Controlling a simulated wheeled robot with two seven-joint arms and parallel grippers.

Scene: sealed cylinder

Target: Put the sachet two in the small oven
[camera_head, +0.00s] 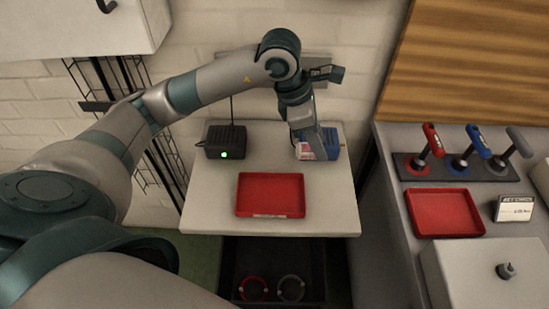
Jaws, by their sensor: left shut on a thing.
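My left gripper (309,154) reaches down over the back right of the white table. It is shut on a small white and red packet, the sachet (302,149), which is partly hidden by the fingers. A blue box-like thing (332,143) is right beside the gripper, partly covered by it. I cannot tell whether they touch. A black box with a green light (225,142) stands at the back left of the table. I cannot tell which thing is the small oven. My right gripper is not in view.
An empty red tray (270,195) lies at the table's middle front. A dark bin (275,270) with two rings is below. The right counter holds another red tray (445,212), several levers (470,150), a small sign (513,209) and a grey box with a knob (480,270).

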